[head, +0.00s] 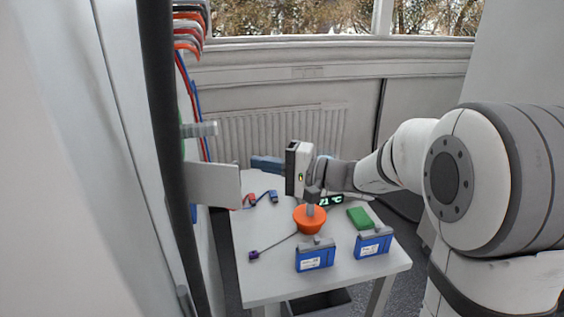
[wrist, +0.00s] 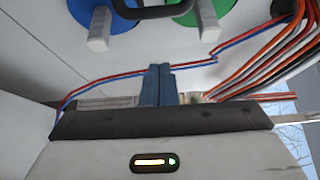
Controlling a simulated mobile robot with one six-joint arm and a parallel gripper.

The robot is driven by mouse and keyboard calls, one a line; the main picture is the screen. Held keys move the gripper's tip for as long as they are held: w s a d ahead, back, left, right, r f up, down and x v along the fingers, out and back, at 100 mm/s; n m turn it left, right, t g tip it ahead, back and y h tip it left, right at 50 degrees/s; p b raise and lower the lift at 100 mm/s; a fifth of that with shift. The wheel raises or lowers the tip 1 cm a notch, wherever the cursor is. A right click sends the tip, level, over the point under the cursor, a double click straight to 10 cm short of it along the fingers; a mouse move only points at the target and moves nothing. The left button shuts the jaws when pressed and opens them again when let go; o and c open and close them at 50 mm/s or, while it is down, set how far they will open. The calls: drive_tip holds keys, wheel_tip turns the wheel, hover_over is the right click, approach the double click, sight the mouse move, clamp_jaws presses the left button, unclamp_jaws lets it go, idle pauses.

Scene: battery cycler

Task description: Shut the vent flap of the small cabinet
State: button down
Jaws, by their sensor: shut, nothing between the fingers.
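A pale flat plate (head: 213,184) stands out to the right past the dark upright edge of the cabinet (head: 165,150) at left in the head view. It looks like the vent flap standing open, but I cannot be sure. My gripper (head: 256,162) points left toward the cabinet, above the table's far end. Its tips are apart from the plate, to its right. In the wrist view the blue fingers (wrist: 158,70) are together and empty, in front of a pale panel. No flap can be made out there.
The table (head: 255,285) holds an orange bowl (head: 310,222), blue battery packs (head: 315,258) (head: 373,243), a green block (head: 360,218) and loose connectors. Coloured cables (wrist: 265,60) and a green disc (wrist: 200,12) with a grey knob (wrist: 209,22) are near the fingers.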

drive_tip(key=s+a+p, duration=0.2)
drive_tip(key=s, duration=0.1)
drive_tip(key=shift+s+a, duration=0.1)
drive_tip(key=shift+a, duration=0.2)
